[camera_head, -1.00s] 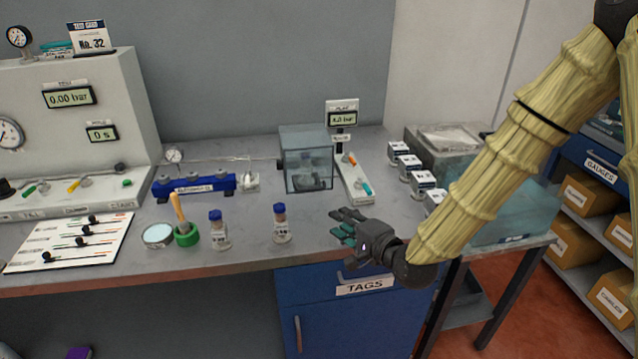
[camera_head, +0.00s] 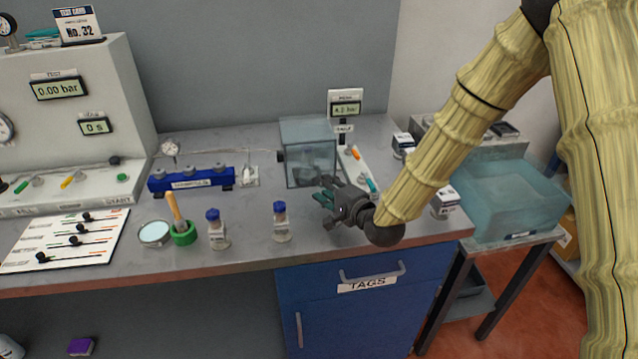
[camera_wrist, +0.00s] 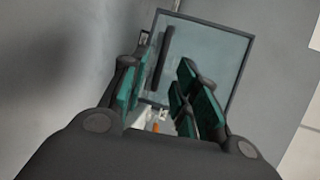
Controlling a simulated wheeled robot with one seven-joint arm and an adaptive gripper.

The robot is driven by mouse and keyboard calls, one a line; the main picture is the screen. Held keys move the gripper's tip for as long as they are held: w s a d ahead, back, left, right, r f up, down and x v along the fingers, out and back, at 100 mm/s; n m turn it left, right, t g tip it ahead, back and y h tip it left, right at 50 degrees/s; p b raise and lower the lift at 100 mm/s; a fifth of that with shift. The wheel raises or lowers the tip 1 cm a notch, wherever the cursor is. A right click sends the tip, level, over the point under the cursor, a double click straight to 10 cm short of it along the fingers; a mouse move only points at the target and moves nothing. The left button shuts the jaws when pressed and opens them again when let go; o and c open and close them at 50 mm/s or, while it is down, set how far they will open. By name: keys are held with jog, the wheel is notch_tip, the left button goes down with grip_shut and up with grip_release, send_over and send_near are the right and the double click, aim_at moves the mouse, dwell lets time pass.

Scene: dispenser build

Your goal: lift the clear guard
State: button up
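The clear guard (camera_head: 306,150) is a see-through, grey-edged box standing on the bench, with a dark knob on its left side. In the wrist view its pane (camera_wrist: 215,50) lies straight ahead, with a dark upright bar at its left. My gripper (camera_head: 322,191) is just in front of the guard's lower right front. In the wrist view its green-padded fingers (camera_wrist: 160,95) are spread apart with nothing between them. The fingers overlap the guard in the picture; I cannot tell whether they touch it. What is inside the guard is mostly hidden.
A gauge stand with display (camera_head: 345,109) and a strip with coloured levers (camera_head: 358,165) stand right of the guard. Two blue-capped bottles (camera_head: 280,222) (camera_head: 214,229) stand at the front. A blue manifold (camera_head: 191,180) lies left. A water tank (camera_head: 505,195) stands at right.

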jog(key=shift+x, duration=1.35)
grip_shut()
